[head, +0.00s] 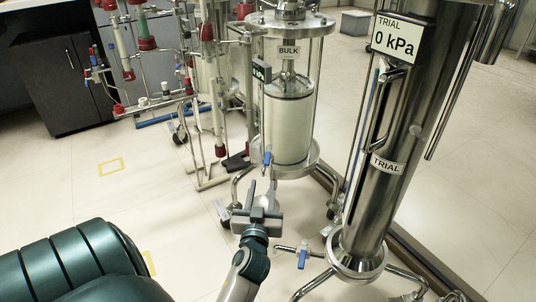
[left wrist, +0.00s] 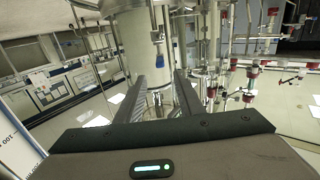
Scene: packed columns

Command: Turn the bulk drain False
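The BULK column (head: 289,125) stands upright at the centre of the head view, a pale-filled cylinder between metal flanges. A small blue valve handle (head: 267,158) shows at its lower left, by the bottom flange. My left gripper (head: 262,186) is below this handle, its two fingers apart and pointing up toward it, with nothing held. In the left wrist view the open fingers (left wrist: 162,88) frame the pale column (left wrist: 140,45). A small blue part (left wrist: 176,54) shows beside that column; I cannot tell whether it is the same handle. My right gripper is not in view.
The TRIAL column (head: 384,165) stands to the right, reading 0 kPa, with another blue-handled valve (head: 303,257) low at its left. A glassware rack (head: 165,97) stands at the left, near a dark cabinet (head: 62,85). The floor at the left front is mostly clear.

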